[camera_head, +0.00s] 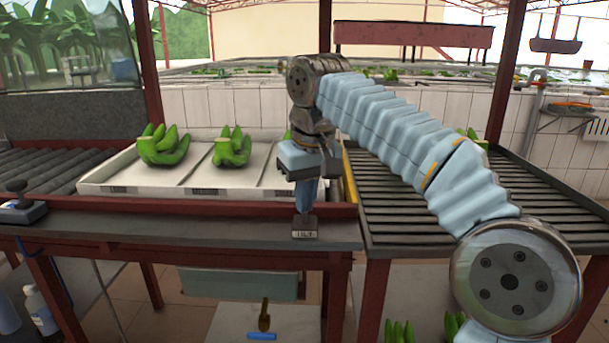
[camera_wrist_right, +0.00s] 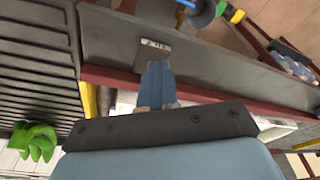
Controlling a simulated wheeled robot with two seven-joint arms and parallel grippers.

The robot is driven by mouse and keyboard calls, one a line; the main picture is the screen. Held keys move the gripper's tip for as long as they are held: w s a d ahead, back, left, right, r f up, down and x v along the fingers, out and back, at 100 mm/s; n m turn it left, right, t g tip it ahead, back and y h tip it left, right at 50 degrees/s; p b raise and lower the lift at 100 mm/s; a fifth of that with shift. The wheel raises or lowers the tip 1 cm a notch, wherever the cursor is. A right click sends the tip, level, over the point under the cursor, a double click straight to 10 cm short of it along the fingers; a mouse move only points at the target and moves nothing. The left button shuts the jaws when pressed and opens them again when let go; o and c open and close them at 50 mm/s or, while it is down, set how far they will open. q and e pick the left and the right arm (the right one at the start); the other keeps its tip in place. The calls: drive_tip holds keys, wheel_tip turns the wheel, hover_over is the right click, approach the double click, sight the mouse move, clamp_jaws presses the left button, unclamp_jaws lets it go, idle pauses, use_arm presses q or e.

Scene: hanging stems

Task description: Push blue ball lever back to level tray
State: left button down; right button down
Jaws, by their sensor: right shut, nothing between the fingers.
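My right gripper (camera_head: 306,200) points down over the front bench, its blue fingers together and empty. They also show in the right wrist view (camera_wrist_right: 157,85). The fingers are close to a small plate (camera_head: 305,233) marked TILT, which shows in the wrist view too (camera_wrist_right: 154,50). The blue ball of the lever cannot be made out; the gripper may hide it. The white tray (camera_head: 150,192) lies behind and to the left, and I cannot tell whether it is level.
Green banana bunches (camera_head: 163,146) (camera_head: 232,147) sit in the tray. Slatted rollers (camera_head: 400,210) lie on the right, with dark rollers (camera_head: 45,165) on the left. Red frame posts (camera_head: 146,60) (camera_head: 508,70) stand behind. The front bench strip (camera_head: 180,228) is mostly clear.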

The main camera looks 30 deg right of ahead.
drive_tip(key=shift+w+d, duration=0.45)
drive_tip(key=shift+w, duration=0.35)
drive_tip(key=shift+w+d, duration=0.45)
drive_tip(key=shift+w, duration=0.3)
drive_tip(key=shift+s+a, duration=0.35)
drive_tip(key=shift+s, duration=0.2)
